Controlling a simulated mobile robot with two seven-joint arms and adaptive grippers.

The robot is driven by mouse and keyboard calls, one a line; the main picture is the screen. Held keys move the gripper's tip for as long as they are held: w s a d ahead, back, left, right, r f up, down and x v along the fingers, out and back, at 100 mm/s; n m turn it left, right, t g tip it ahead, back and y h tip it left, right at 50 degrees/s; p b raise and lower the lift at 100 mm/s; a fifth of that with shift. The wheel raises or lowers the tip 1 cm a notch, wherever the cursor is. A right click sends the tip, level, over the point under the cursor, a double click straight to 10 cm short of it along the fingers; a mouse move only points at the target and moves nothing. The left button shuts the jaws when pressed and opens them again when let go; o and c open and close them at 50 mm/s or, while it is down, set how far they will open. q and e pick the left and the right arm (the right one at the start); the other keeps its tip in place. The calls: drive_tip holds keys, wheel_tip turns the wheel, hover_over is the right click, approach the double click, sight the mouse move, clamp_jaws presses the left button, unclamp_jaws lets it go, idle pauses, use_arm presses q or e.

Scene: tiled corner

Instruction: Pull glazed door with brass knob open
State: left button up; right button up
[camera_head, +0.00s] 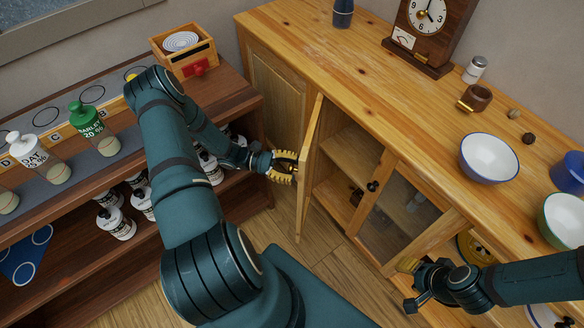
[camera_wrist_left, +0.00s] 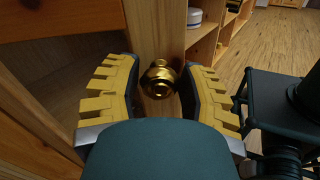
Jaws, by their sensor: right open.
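The glazed door (camera_head: 309,166) with the brass knob stands swung well out from the wooden cabinet, seen nearly edge-on in the head view. Its brass knob (camera_wrist_left: 160,80) shows in the left wrist view on a wooden stile. My left gripper (camera_head: 285,167) is at this door's outer face, its yellow fingers on both sides of the knob. My right gripper (camera_head: 408,277) is open and empty, low in front of the cabinet's right part.
A closed glazed door with a dark knob (camera_head: 373,186) is right of the opening. Bowls (camera_head: 488,157), a clock (camera_head: 428,25) and small items stand on the cabinet top (camera_head: 400,85). A shelf with bottles (camera_head: 115,222) is at left. Some floor (camera_head: 345,275) is clear below.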

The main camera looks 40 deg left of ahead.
use_arm(q)
drive_tip(key=shift+o, duration=1.4)
drive_tip(key=shift+r, duration=0.15)
wheel_tip(320, 180, up, 10)
drive_tip(key=shift+f, duration=0.1)
